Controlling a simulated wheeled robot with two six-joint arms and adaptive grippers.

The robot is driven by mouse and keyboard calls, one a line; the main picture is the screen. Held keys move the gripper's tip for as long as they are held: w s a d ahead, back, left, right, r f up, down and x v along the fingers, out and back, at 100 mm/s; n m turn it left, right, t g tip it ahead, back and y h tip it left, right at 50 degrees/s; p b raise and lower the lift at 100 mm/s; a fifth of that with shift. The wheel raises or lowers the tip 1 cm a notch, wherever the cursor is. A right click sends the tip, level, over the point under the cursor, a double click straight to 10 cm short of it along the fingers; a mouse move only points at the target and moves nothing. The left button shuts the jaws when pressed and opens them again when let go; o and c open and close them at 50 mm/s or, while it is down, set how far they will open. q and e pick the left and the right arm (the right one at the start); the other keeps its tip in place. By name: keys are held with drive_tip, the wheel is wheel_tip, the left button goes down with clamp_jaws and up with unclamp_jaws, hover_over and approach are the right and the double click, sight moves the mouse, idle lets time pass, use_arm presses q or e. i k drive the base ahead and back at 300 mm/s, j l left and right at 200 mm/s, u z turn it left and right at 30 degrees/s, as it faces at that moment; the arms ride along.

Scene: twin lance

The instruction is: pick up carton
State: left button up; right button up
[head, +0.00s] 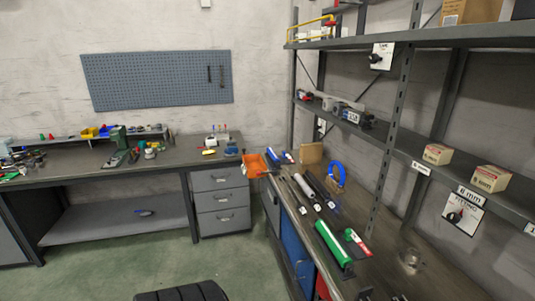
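Two small cartons stand on the middle shelf at the right of the head view. One carton (438,154) is cream with red markings and stands left of the other. The second carton (491,178) looks alike and is nearer, above a "8 mm" label. A larger brown cardboard box (470,11) sits on the top shelf and is cut off by the upper edge. Neither of my grippers shows in this view.
The shelf rack (398,120) has a metal upright left of the cartons. Below it a workbench (400,270) holds a green tool (333,243), a blue ring (336,174) and an orange bin (254,165). Green floor (120,255) is open at the left.

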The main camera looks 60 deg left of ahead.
sight(310, 153)
drive_tip(key=u, duration=1.6)
drive_tip(key=i+j+z, duration=0.15)
drive_tip(key=z, duration=0.35)
drive_tip(key=i+j+z, duration=0.1)
drive_tip(key=j+z, duration=0.55)
drive_tip(key=z, duration=0.3)
drive_tip(key=j+z, duration=0.1)
drive_tip(key=j, duration=0.45)
drive_tip(key=j+z, duration=0.1)
drive_tip(key=j, duration=0.45)
drive_tip(key=j+z, duration=0.1)
drive_tip(key=j, duration=0.4)
drive_tip(key=j+z, duration=0.1)
drive_tip(key=j, duration=0.45)
drive_tip(key=k+j+z, duration=0.1)
drive_tip(key=j, duration=0.45)
drive_tip(key=k+j+z, duration=0.1)
drive_tip(key=j, duration=0.4)
drive_tip(key=k+j+z, duration=0.15)
drive_tip(key=j, duration=0.4)
